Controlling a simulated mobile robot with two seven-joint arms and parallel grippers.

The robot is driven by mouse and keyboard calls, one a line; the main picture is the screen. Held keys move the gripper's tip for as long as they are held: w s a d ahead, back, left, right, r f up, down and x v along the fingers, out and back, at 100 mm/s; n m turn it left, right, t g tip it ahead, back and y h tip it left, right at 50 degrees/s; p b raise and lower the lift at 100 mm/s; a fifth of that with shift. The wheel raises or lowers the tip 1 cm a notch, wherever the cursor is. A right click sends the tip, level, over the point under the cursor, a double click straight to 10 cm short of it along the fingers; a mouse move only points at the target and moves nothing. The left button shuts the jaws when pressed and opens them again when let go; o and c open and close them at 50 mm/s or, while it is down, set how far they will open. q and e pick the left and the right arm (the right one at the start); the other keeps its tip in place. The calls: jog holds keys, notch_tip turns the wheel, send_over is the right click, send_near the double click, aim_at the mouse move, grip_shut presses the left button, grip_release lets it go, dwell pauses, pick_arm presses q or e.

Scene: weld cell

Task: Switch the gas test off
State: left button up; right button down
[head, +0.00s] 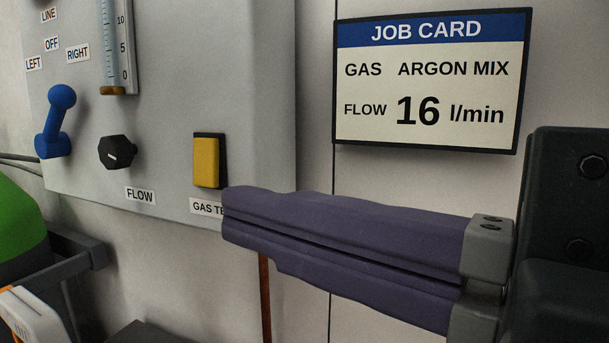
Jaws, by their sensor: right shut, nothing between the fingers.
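The gas test switch (206,162) is a yellow rocker in a dark frame on the grey panel (250,100). Its label (206,208) sits below it and is partly covered by my right gripper. My right gripper (226,216) comes in from the right with its purple fingers shut and nothing between them. Its tips are just below and to the right of the switch in the picture. I cannot tell whether they touch the panel. My left gripper is not in view.
Left of the switch are a black flow knob (117,152), a blue lever (56,122) and a flow tube (115,45) with a scale. A job card (430,80) on the wall reads argon mix, 16 l/min. A green cylinder (18,230) stands at lower left.

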aim_at(216, 183)
jog(key=x, duration=0.3)
jog(key=w+d+p+x, duration=0.1)
jog(key=x, duration=0.3)
jog(key=w+x, duration=0.1)
jog(key=x, duration=0.2)
jog(key=shift+w+f+p, duration=0.1)
jog(key=shift+w+p, duration=0.15)
jog(key=shift+p, duration=0.15)
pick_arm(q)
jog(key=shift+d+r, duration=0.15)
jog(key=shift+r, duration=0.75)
pick_arm(e)
jog(key=shift+w+d+f, duration=0.1)
jog(key=shift+w+d, duration=0.1)
jog(key=shift+w, duration=0.45)
